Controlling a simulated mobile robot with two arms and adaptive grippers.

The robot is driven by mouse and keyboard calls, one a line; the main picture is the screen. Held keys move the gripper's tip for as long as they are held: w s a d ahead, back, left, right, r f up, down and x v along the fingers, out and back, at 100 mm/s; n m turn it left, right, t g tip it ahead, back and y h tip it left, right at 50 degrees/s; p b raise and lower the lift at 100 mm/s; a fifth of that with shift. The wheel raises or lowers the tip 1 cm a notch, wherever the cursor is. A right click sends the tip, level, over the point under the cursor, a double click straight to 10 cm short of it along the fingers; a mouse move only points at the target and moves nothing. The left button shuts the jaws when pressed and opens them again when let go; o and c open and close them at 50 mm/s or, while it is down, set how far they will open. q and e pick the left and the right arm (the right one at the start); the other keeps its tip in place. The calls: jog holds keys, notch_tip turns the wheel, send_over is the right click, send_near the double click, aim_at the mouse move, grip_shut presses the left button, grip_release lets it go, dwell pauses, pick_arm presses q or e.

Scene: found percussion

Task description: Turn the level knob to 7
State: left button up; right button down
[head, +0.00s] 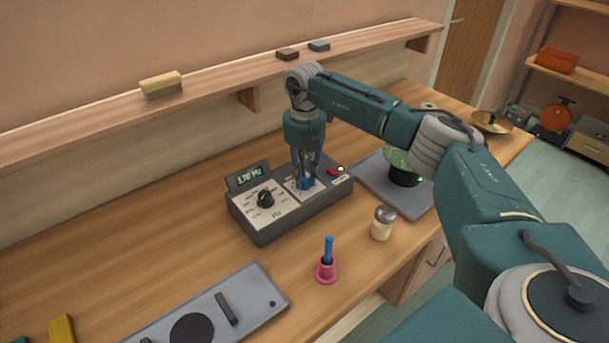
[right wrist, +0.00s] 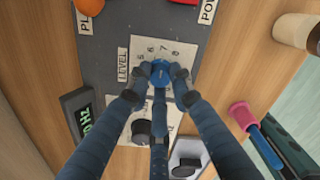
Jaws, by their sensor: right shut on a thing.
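The grey control box (head: 300,217) stands on the wooden bench. Its level knob is blue and sits on a pale dial plate; it shows best in the right wrist view (right wrist: 160,72), beside the label LEVEL (right wrist: 122,65). Printed digits, including 5, 6, 7 and 8, arc around the knob's far side. My right gripper (head: 305,182) points down from above, its fingers shut around the level knob. The fingers hide part of the knob and dial, and I cannot tell which digit the knob points to. My left gripper is in neither view.
A black knob (head: 265,198) and a display (head: 248,176) reading 1.70 Hz are on the box's left. A red switch (head: 333,171) is at its right. A jar (head: 382,224), a pink blue-handled thing (head: 326,270) and a grey board (head: 250,290) stand nearer the front.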

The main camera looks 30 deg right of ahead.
aim_at(305, 178)
jog(key=c, duration=1.5)
grip_release()
jog(key=shift+c, duration=0.2)
notch_tip(305, 178, up, 12)
